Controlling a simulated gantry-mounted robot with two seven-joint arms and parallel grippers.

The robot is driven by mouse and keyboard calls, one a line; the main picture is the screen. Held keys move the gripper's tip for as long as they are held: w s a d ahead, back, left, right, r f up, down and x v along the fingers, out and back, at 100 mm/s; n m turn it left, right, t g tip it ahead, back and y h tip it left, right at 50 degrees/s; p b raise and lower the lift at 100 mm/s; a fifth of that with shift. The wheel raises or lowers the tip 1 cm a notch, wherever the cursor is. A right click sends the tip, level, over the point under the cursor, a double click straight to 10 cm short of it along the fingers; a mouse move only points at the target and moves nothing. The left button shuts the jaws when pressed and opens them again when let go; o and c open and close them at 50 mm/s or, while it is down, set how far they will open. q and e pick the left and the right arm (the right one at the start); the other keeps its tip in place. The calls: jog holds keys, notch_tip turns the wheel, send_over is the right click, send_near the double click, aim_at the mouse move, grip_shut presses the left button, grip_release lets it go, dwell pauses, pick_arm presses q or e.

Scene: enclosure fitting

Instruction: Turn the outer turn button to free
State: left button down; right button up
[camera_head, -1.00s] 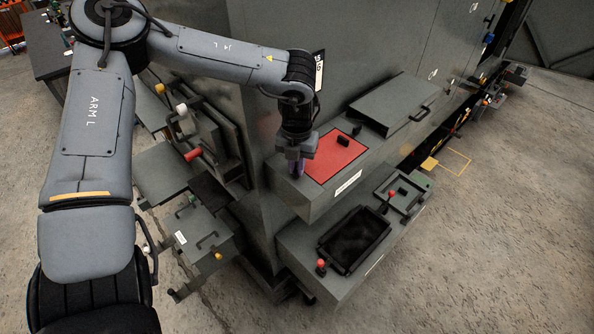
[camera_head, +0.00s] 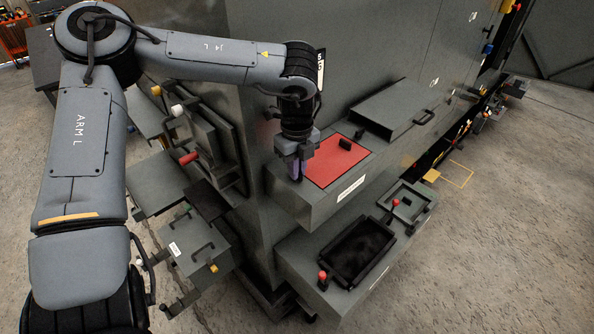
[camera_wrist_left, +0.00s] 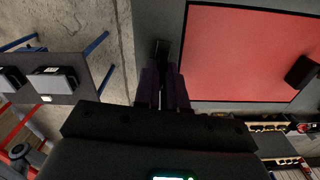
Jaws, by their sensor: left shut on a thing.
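The outer turn button (camera_wrist_left: 161,48) is a small dark block on the grey surface beside the red panel. It shows at the fingertips in the left wrist view; the head view hides it behind my gripper. My left gripper (camera_head: 296,172), with purple fingers, points down at the left edge of the red panel (camera_head: 325,168). It is shut on the button, with the fingers (camera_wrist_left: 162,78) close together around it. The button's exact angle is hard to tell. My right gripper is in neither view.
A black handle (camera_head: 345,144) stands on the red panel. A grey lid with a handle (camera_head: 392,108) lies behind it. Below is a shelf with a black tray (camera_head: 357,247) and red knobs (camera_head: 322,275). Levers and boxes crowd the cabinet's left side. The floor at right is mostly clear.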

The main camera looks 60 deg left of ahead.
pick_arm(q)
jog(key=shift+n+b, duration=0.3)
jog(key=shift+n, duration=0.5)
jog(key=c, duration=1.2)
grip_release()
notch_tip(320, 180, up, 11)
